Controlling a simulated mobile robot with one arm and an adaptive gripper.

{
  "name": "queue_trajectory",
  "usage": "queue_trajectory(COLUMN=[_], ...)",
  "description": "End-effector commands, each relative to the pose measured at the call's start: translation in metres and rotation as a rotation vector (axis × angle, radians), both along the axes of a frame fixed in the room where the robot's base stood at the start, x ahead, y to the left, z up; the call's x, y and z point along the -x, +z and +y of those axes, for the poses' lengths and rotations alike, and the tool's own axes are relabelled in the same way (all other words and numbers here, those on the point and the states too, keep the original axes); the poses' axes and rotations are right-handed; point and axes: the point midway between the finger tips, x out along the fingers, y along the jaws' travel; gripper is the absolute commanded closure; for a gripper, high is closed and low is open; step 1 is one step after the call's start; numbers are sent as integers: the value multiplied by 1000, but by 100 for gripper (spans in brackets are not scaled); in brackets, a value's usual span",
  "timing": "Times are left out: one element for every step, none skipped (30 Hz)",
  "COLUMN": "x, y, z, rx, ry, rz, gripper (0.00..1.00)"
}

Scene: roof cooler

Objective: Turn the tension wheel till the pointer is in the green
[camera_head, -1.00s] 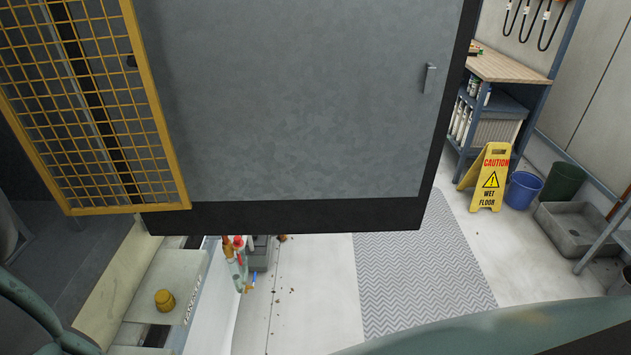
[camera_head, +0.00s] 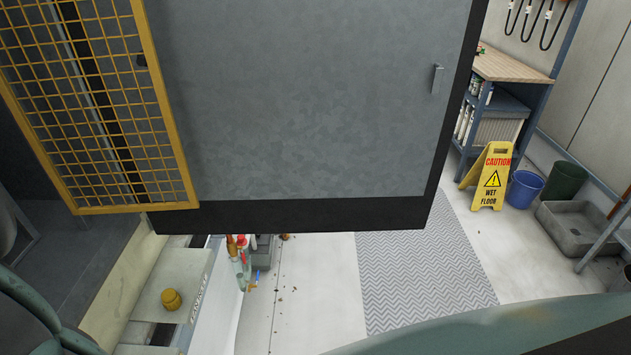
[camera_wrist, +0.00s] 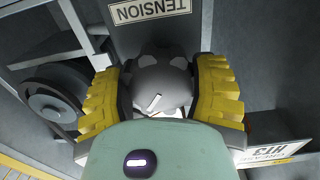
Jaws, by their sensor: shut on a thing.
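In the wrist view my gripper (camera_wrist: 160,105) has its two yellow ridged fingers on either side of a dark grey lobed knob, the tension wheel (camera_wrist: 160,72). The fingers are shut on the wheel. A plate reading TENSION (camera_wrist: 150,9) is just beyond it. A small white line, perhaps a pointer, shows by the wheel's near side. I cannot make out a green zone. The head view does not show the gripper or the wheel.
A dark pulley (camera_wrist: 50,103) is left of the gripper in the wrist view, and a lettered plate (camera_wrist: 275,150) is at lower right. In the head view a yellow mesh guard (camera_head: 185,150) and a grey panel (camera_head: 300,100) fill the upper part. A wet-floor sign (camera_head: 490,178) stands at right.

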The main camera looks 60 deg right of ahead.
Motion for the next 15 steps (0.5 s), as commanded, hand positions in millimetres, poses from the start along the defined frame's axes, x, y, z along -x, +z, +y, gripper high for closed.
queue_trajectory(x=[0,0,0,0,0,0,0,0,0,0,0,0,0,0,0], y=[0,0,0,0,0,0,0,0,-1,-1,-1,-1,-1,-1,-1], z=[0,0,0,0,0,0,0,0,0,0,0,0,0,0,0], rx=[0,0,0,0,0,1,-1,-2,-5,-8,-14,-22,-29,-39,-53], ry=[0,0,0,0,0,0,0,0,0,0,0,-1,-1,-1,-1], rz=[0,0,0,0,0,1,1,2,3,6,8,12,17,21,29], gripper=[63,66,70,73,75,75,75,75,75,75,75,75,75,75,75])
